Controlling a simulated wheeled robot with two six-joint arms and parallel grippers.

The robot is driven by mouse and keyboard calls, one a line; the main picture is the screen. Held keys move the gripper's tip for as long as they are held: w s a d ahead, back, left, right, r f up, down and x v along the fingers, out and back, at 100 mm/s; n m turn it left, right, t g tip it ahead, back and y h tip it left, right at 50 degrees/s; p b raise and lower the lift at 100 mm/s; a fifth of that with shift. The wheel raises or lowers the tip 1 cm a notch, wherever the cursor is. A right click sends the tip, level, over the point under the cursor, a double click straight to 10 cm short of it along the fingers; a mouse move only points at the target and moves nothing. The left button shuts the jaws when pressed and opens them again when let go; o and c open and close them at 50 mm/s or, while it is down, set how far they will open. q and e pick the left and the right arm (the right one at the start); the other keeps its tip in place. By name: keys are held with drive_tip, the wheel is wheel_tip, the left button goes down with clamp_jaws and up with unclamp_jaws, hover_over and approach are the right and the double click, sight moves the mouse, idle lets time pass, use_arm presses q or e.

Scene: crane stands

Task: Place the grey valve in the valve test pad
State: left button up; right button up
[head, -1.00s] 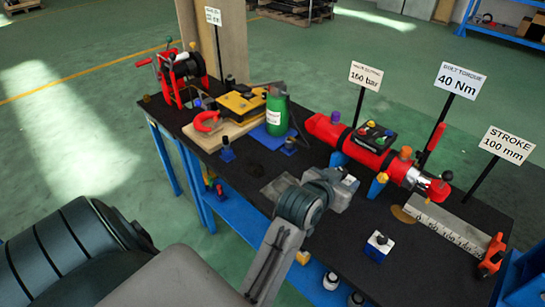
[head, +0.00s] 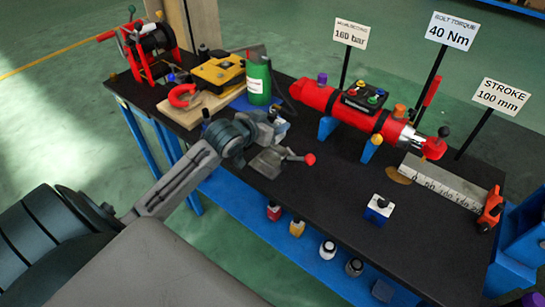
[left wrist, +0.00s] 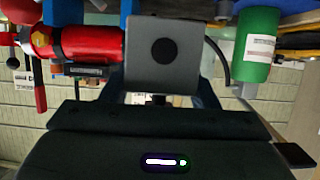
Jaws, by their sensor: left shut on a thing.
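The grey valve (left wrist: 163,75) shows in the left wrist view as a square grey block with a black round port, its dark stem towards my fingers. My left gripper (left wrist: 163,98) is shut on it. In the head view my left gripper (head: 266,130) is at the back left of the grey plate, which looks like the valve test pad (head: 268,163) and has a red-balled lever. The wrist hides much of the held valve there, and I cannot tell its gap to the pad. My right gripper is out of view.
A green bottle (head: 259,82) and a yellow device (head: 218,70) stand behind the gripper. A red cylinder (head: 330,103) lies to the right. A blue valve (head: 379,209) stands in front on the black bench (head: 320,195), with bare surface around it.

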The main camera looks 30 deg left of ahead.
use_arm(q)
drive_tip(key=shift+f+p, duration=0.5)
drive_tip(key=shift+f, duration=4.15)
drive_tip(key=o, duration=1.3)
drive_tip(key=shift+f, duration=0.2)
drive_tip(key=shift+c, duration=0.2)
drive_tip(key=shift+o, duration=0.4)
drive_tip(key=shift+r, duration=0.2)
drive_tip(key=d+v, duration=0.1)
drive_tip(key=v, duration=1.1)
drive_tip(key=shift+a, duration=0.4)
